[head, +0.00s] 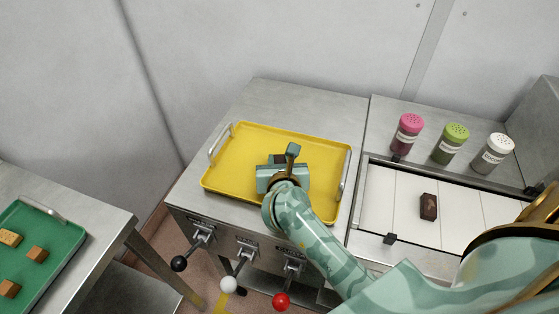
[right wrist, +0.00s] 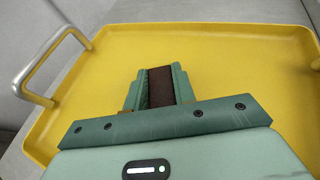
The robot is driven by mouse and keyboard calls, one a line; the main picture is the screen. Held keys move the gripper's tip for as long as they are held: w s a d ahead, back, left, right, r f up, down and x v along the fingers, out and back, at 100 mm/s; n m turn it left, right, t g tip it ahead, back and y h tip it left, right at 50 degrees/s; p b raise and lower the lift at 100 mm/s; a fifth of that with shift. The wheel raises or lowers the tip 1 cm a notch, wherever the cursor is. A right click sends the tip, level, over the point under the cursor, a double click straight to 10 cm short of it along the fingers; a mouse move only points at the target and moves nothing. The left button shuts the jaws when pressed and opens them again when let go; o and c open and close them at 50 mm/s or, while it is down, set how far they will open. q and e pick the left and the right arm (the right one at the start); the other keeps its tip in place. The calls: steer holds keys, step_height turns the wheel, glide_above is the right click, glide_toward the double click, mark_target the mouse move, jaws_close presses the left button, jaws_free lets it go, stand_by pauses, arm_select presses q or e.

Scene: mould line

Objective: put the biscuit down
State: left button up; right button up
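My right gripper (head: 281,159) is over the middle of the yellow tray (head: 226,162), pointing down. In the right wrist view its two green fingers (right wrist: 159,88) are closed on the sides of a dark brown biscuit (right wrist: 161,86). The biscuit is mostly hidden by my gripper in the head view. I cannot tell whether it touches the tray floor. The rest of the yellow tray (right wrist: 235,70) looks empty. My left gripper is not in view.
A dark brown block (head: 429,206) lies on the white conveyor (head: 386,203) at right. Pink (head: 407,135), green (head: 450,144) and white (head: 493,153) shakers stand behind it. A green tray (head: 45,245) at left holds several biscuits. Levers with black (head: 179,263), white (head: 228,285) and red (head: 281,301) knobs project in front.

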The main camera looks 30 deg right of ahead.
steer(key=o, duration=0.3)
steer(key=shift+r, duration=0.3)
steer(key=p+v, duration=0.2)
steer(key=v, duration=1)
